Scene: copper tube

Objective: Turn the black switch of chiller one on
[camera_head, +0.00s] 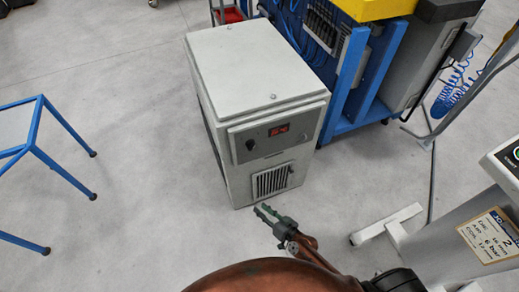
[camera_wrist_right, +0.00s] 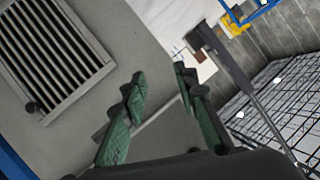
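The chiller (camera_head: 258,75) is a light grey box standing on the floor in the head view. Its front panel carries a small black switch (camera_head: 250,144) at the left and a lit red display (camera_head: 279,130) to its right. My right gripper (camera_head: 262,210) is low in front of the chiller, below the vent grille (camera_head: 272,181) and well below the switch. In the right wrist view its green-padded fingers (camera_wrist_right: 160,78) stand apart with nothing between them. The grille (camera_wrist_right: 55,50) shows at the upper left there. A dark round part (camera_wrist_right: 31,107) is near its corner; I cannot tell whether it is the switch. My left gripper is out of view.
A blue-framed bench (camera_head: 352,75) with hoses stands right behind the chiller. A blue stand (camera_head: 62,122) is at the left. A grey machine (camera_head: 455,245) with a paper label (camera_head: 490,235) and its foot (camera_head: 388,224) are at the right.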

